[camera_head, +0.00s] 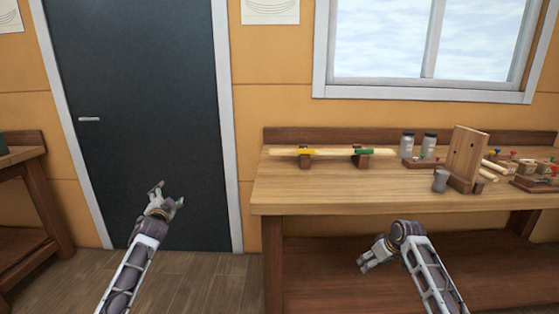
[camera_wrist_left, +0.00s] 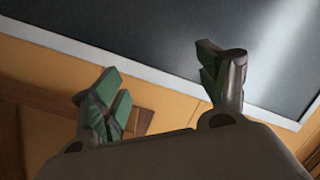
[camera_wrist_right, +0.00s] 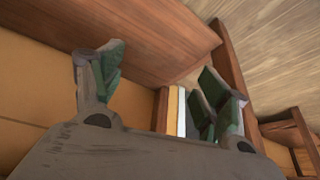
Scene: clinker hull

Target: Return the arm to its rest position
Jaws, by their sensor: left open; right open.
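My left gripper (camera_head: 167,195) is open and empty, raised in front of the dark door (camera_head: 145,110). Its spread fingers with green pads also show in the left wrist view (camera_wrist_left: 165,85). My right gripper (camera_head: 366,262) is open and empty, low in front of the workbench's front, below the top's edge. Its spread fingers also show in the right wrist view (camera_wrist_right: 160,85). Nothing is between the fingers of either gripper.
The workbench (camera_head: 330,198) stands at the right with a lower shelf. On it are a long pale strip (camera_head: 335,153) on two blocks, two jars (camera_head: 407,145), a grey cup (camera_head: 440,181), an upright wooden board (camera_head: 466,153) and several tools. Another bench (camera_head: 30,180) is at far left. The floor (camera_head: 200,270) between is clear.

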